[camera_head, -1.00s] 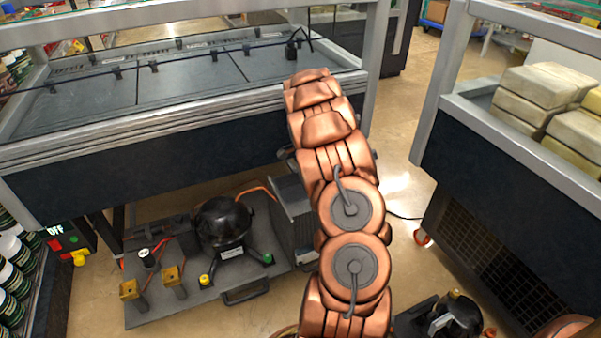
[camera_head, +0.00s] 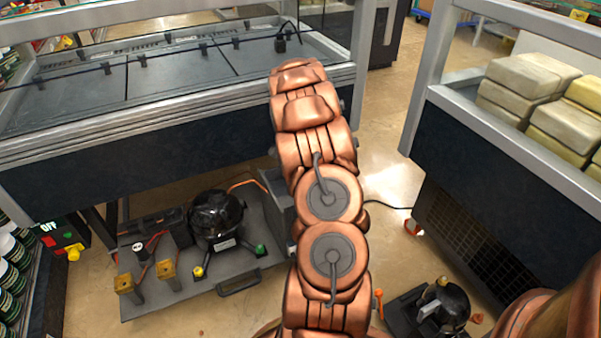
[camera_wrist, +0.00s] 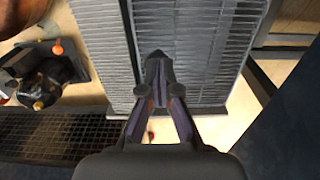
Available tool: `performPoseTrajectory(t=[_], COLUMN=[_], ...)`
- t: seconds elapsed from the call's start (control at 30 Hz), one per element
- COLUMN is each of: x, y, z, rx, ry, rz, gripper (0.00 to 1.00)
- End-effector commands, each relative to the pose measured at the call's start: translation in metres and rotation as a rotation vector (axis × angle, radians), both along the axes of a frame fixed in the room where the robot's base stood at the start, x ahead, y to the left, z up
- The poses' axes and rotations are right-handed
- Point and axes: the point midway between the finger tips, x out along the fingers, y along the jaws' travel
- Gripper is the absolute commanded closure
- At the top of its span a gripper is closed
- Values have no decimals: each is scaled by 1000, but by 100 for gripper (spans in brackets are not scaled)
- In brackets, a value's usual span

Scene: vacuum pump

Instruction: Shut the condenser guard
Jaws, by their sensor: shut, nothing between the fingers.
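In the wrist view, two grey slatted panels meet beneath my gripper: a left slatted panel (camera_wrist: 100,45) and a wider right slatted panel (camera_wrist: 215,45). They look like the condenser and its guard, but I cannot tell which is which or how far the guard stands open. My gripper (camera_wrist: 157,62) is shut and empty, its tips over the dark strip between the panels. I cannot tell whether it touches them. In the head view, a grey housing (camera_head: 277,200) at the right end of the base plate (camera_head: 195,298) is mostly hidden behind my arm. My gripper is hidden there.
A black compressor (camera_head: 216,217) stands on the base plate. A second compressor (camera_head: 447,305) sits at lower right and also shows in the wrist view (camera_wrist: 42,85). Display cases stand at left (camera_head: 150,165) and right (camera_head: 500,165), with open floor between. A cable crosses the floor.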

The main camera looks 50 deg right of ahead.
Motion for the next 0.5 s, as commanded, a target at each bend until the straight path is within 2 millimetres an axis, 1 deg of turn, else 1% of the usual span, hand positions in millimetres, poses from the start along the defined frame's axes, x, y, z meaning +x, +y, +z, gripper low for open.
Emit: performPoseTrajectory(t=[0.17,0.27,0.37,0.5], x=[3,5,7,9], y=[1,2,2,2], z=[20,36,54,83], rx=[-1,-1,-5,-6], ry=[-2,-2,-3,-5], rz=[2,4,4,5], gripper=[100,100,100,100])
